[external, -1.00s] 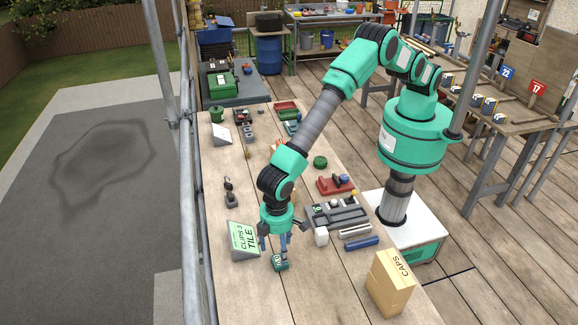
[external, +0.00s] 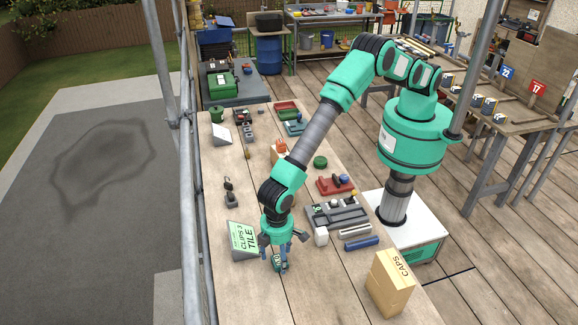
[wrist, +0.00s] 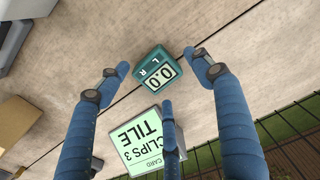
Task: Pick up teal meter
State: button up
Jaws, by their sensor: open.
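The teal meter (wrist: 156,70) lies on the wooden table, its white display reading 0.0, between the spread fingertips in the wrist view. In the external view the meter (external: 279,262) is partly hidden by the fingers. My gripper (external: 277,262) is low over the table and around the meter from above. Its blue fingers (wrist: 156,85) are open, with two near the meter's left and right sides and a third below it in the picture. A gap shows between the fingers and the meter, and I cannot tell of any contact.
A green card stand reading "CLIPS 3 TILE" (external: 242,240) stands close to the left of my gripper. A grey tray (external: 340,215), a blue bar (external: 361,243) and a cardboard box marked CAPS (external: 390,282) are to the right. The table in front of the meter is clear.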

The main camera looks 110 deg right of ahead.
jog(key=shift+f, duration=0.75)
jog(key=c, duration=1.6)
